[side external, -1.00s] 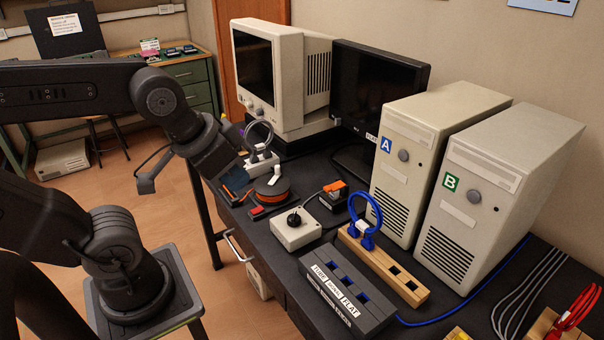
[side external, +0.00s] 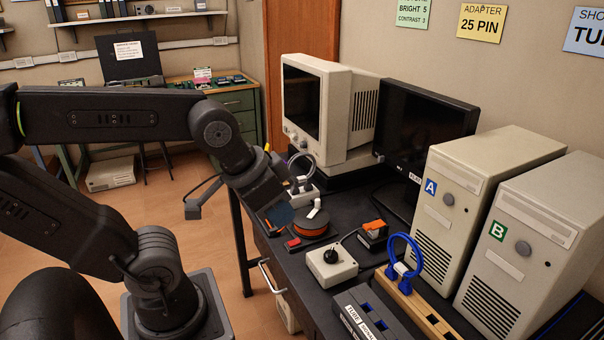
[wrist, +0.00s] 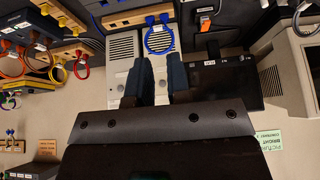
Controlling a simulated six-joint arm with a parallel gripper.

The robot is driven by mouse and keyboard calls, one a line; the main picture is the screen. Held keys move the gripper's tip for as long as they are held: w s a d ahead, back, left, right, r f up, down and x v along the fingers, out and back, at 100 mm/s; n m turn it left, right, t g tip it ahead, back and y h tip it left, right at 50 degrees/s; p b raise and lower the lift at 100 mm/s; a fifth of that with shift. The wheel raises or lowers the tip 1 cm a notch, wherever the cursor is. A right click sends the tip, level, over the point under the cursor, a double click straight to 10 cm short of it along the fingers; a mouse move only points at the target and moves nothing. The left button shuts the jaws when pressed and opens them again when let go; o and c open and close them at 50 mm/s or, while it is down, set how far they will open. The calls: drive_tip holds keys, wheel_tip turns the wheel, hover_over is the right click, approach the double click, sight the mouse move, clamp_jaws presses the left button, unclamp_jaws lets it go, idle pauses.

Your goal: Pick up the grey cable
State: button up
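My gripper (side external: 279,213) is in front of the block at the desk's near edge, apart from the loop. The gripper hides part of the block's left side. In the wrist view, the two dark fingers (wrist: 160,80) are spread with a gap between them and nothing held.
An orange-and-black spool (side external: 306,226) sits close to my gripper. A joystick box (side external: 332,266), an orange plug on a black holder (side external: 374,231) and a blue looped cable (side external: 403,237) stand farther right. The CRT monitor (side external: 355,120) rises behind the grey cable.

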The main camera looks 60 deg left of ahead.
drive_tip(key=o, duration=0.6)
drive_tip(key=shift+c, duration=0.2)
drive_tip(key=w+a+r+n, duration=0.3)
drive_tip(key=w+a+n, duration=0.5)
drive_tip(key=w+n, duration=0.3)
drive_tip(key=n+g+y, duration=0.1)
drive_tip(key=n+y, duration=0.1)
drive_tip(key=n, duration=2.2)
approach(299, 154)
drive_tip(key=x, duration=0.4)
drive_tip(key=w+x, duration=0.1)
drive_tip(key=x, duration=0.2)
drive_tip(key=shift+w+a+r, duration=0.15)
drive_tip(key=shift+r, duration=0.15)
drive_tip(key=shift+x, duration=3.05)
